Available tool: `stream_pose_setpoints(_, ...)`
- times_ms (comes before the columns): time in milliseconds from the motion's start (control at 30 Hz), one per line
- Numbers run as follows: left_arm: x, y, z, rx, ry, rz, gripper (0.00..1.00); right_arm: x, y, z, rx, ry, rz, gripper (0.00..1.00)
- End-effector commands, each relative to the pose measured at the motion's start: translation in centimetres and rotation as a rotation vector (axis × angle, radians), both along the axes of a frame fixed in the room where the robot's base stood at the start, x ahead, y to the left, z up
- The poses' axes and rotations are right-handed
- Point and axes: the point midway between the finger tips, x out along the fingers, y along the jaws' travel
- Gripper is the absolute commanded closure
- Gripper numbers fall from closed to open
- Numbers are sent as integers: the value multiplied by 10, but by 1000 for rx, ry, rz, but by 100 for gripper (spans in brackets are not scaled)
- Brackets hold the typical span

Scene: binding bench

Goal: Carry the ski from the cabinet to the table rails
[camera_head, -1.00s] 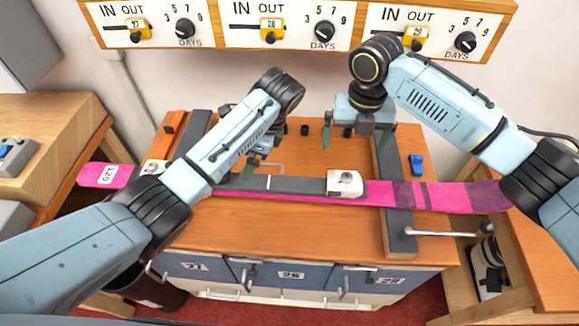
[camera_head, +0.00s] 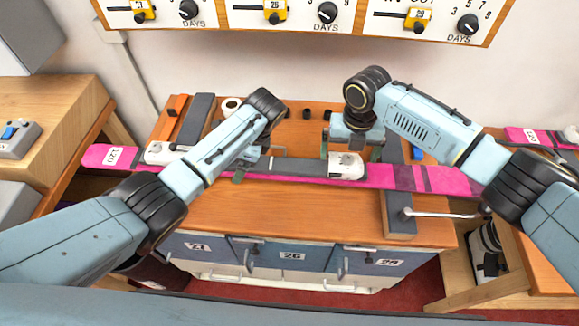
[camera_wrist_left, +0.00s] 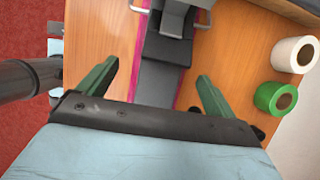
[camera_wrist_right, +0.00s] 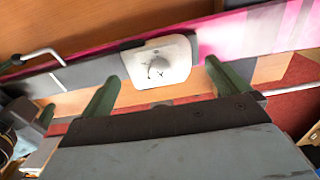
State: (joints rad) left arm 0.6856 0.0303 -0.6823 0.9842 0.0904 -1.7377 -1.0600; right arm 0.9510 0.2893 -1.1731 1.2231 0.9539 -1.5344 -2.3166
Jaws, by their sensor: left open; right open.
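The pink ski (camera_head: 420,179) lies across the table with a grey middle section and a white binding piece (camera_head: 346,166). Its left end carries a white number label. It crosses the dark table rails, one at the left (camera_head: 196,122) and one at the right (camera_head: 398,208). My left gripper (camera_wrist_left: 158,70) is open, its green fingers on either side of the ski's grey section in the left wrist view.
A crank handle (camera_head: 445,213) sticks out by the right rail. A green tape roll (camera_wrist_left: 275,97) and a white roll (camera_wrist_left: 292,54) stand on the table. Another pink ski (camera_head: 528,136) lies at the far right.

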Motion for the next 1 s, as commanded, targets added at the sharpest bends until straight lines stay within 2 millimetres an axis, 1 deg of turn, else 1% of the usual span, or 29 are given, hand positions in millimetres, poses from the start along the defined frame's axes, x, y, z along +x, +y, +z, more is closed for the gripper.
stream_pose_setpoints(33, -1, 4, -8, 2, 3, 1, 8, -1, 0, -9, -1, 1, -1, 0)
stream_pose_setpoints(100, -1, 7, -17, 2, 2, 1, 8, 0, 0, -18, -1, 1, 0, 0)
stream_pose_setpoints(233, 0, 11, -28, 1, 1, -1, 8, 0, 0, -30, 0, 0, 0, 0)
stream_pose_setpoints(400, 0, 13, -33, 0, -1, -1, 8, 0, 0, -35, 0, -1, 0, 0)
stream_pose_setpoints(633, 0, 13, -33, 0, -1, -1, 8, 0, 0, -36, 0, -1, 1, 0)
stream_pose_setpoints(667, 0, 13, -33, 0, -1, -1, 11, 0, 0, -36, 0, -1, 1, 3)
stream_pose_setpoints(1000, 0, 13, -33, 0, -1, -1, 55, 0, 0, -35, 0, -1, 1, 47)
